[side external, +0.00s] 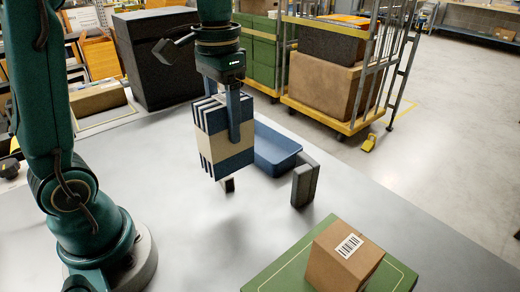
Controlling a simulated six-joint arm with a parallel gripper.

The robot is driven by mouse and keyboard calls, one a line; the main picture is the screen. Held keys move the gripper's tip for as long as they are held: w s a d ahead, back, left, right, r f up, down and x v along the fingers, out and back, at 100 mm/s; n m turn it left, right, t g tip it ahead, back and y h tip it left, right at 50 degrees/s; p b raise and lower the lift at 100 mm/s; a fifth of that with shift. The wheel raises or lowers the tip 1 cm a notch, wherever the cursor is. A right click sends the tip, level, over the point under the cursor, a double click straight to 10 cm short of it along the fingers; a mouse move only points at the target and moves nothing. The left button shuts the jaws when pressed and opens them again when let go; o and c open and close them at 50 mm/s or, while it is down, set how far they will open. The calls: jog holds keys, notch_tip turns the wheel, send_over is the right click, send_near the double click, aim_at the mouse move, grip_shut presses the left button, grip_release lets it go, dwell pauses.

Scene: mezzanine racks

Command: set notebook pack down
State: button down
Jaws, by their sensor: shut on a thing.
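The notebook pack (218,151) is a block of blue and white layers with a pale band around it. It hangs upright, slightly tilted, above the grey table in the side external view. My gripper (234,125) points down and is shut on the pack, with one finger visible across its right face. A small dark object (228,185) shows just below the pack's lower edge. I cannot tell whether the pack touches it.
A blue tray (287,158) sits behind and right of the pack, with grey upright blocks (304,182) beside it. A cardboard box (343,258) stands on a green mat (284,277) at the front. A black box (158,60) stands at the back left. The front middle table is clear.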

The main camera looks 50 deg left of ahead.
aim_at(239, 169)
jog(key=shift+w+d+f, duration=0.1)
jog(key=shift+w+d, duration=0.2)
jog(key=shift+d, duration=0.2)
jog(key=shift+w+d, duration=0.25)
jog(key=shift+d, duration=0.25)
notch_tip(239, 169, down, 10)
jog(key=shift+r, duration=0.15)
jog(key=shift+c, duration=0.6)
grip_release()
